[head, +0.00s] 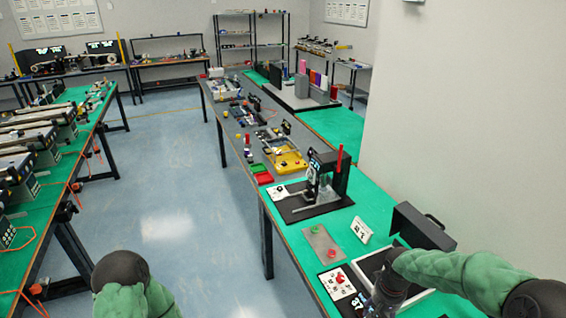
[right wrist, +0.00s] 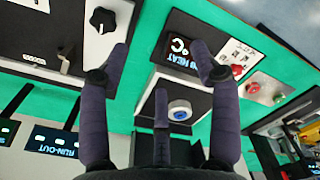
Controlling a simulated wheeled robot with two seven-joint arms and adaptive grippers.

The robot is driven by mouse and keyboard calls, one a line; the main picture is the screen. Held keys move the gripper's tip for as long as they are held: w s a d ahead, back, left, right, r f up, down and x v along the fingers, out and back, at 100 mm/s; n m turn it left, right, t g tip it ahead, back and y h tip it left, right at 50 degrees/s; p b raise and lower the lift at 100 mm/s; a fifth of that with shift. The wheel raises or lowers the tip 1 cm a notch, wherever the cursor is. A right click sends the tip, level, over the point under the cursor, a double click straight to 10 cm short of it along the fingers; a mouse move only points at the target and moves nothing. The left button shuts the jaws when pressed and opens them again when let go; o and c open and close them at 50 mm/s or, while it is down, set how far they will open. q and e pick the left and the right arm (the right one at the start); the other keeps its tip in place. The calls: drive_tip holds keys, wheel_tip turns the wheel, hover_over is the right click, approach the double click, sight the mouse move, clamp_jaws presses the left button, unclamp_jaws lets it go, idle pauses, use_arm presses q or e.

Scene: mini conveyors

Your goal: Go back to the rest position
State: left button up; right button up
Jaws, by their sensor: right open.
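My right arm comes in from the right in the head view. Its dark gripper (head: 385,292) is over the front right of the green bench, beside a white-rimmed tray (head: 424,296), partly hiding it. In the right wrist view the fingers of my right gripper (right wrist: 160,48) are spread apart with nothing between them. Below them lie a black panel (right wrist: 172,52) with a lit temperature display and a white round piece (right wrist: 180,111) with a blue centre. Of my left arm only a green-sleeved part shows at the bottom left; its gripper is out of view.
An open black lid (head: 420,228) stands behind the tray. A white sign (head: 362,230), a grey plate (head: 322,244) with red and green buttons, and a black machine (head: 328,172) stand on the bench. A conveyor bench (head: 52,190) is at left; the floor (head: 175,180) between is clear.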

drive_tip(key=s+a+f+y+b, duration=0.25)
drive_tip(key=a+f, duration=0.25)
drive_tip(key=f, duration=0.4)
drive_tip(key=s+a+f+y+b, duration=0.1)
drive_tip(key=s+a+f+b, duration=0.15)
drive_tip(key=a+f, duration=0.55)
drive_tip(key=s+a+f+b, duration=0.2)
drive_tip(key=s+f, duration=0.3)
drive_tip(key=f, duration=0.3)
drive_tip(key=s+a+f+b, duration=0.2)
drive_tip(key=s+f+b, duration=0.2)
drive_tip(key=s+f, duration=0.2)
wheel_tip(320, 180, down, 2)
drive_tip(key=shift+s+a, duration=0.25)
drive_tip(key=shift+a, duration=0.05)
